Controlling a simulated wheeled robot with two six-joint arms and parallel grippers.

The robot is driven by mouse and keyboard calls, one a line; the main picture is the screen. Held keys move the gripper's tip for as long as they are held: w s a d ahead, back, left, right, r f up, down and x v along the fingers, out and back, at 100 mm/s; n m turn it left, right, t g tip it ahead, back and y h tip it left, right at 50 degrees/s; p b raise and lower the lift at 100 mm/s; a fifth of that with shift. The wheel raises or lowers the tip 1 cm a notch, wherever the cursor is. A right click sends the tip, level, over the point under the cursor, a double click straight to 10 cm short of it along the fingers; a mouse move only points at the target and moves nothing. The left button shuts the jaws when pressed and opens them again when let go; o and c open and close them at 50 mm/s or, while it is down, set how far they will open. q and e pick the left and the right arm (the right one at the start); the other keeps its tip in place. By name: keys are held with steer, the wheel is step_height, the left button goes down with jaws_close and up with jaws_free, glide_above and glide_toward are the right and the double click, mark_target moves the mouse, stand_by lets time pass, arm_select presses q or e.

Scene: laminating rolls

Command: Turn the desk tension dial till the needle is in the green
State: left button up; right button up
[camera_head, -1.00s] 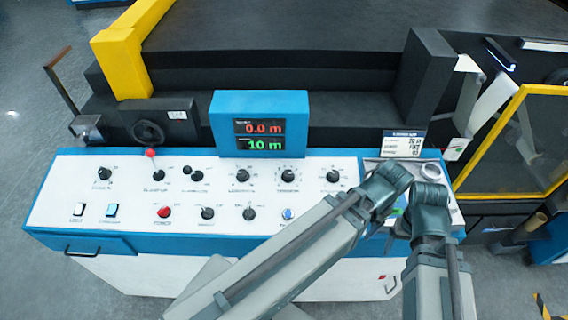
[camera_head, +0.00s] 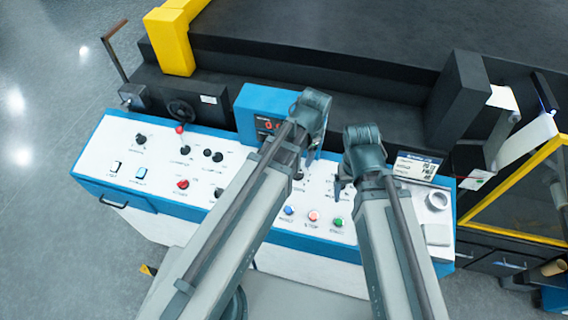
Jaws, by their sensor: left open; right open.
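The white desk panel (camera_head: 105,155) carries several black dials. A dial (camera_head: 298,174) right of the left forearm seems to be the tension dial; its label is too small and partly covered to read. No needle or green band can be made out. My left gripper (camera_head: 311,154) is above the panel, just in front of the display and close to that dial. My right gripper (camera_head: 340,183) is over the panel to its right, pointing down. Both are open and hold nothing that I can see. The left forearm hides the dials in the panel's middle.
The blue display box (camera_head: 258,102) stands behind the panel, partly covered by my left arm. Blue (camera_head: 288,210), red (camera_head: 313,215) and green (camera_head: 338,222) buttons lie along the front. A tape roll (camera_head: 437,200) sits at the right end.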

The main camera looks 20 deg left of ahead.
arm_select(q)
steer(key=shift+a, duration=0.3)
arm_select(e)
steer(key=shift+w+a, duration=0.1)
steer(key=shift+a, duration=0.1)
arm_select(q)
steer(key=shift+f, duration=0.1)
steer(key=f+b, duration=0.4)
steer(key=w+f+b, duration=0.1)
steer(key=f+b, duration=0.4)
steer(key=a+f+b, duration=0.1)
steer(key=f+b, duration=0.3)
steer(key=shift+w+f+b, duration=0.2)
steer(key=shift+w+b, duration=0.15)
steer(key=shift+b, duration=0.05)
arm_select(e)
step_height(320, 180, down, 14)
steer(key=shift+r, duration=0.2)
arm_select(q)
steer(key=shift+c, duration=0.4)
jaws_close()
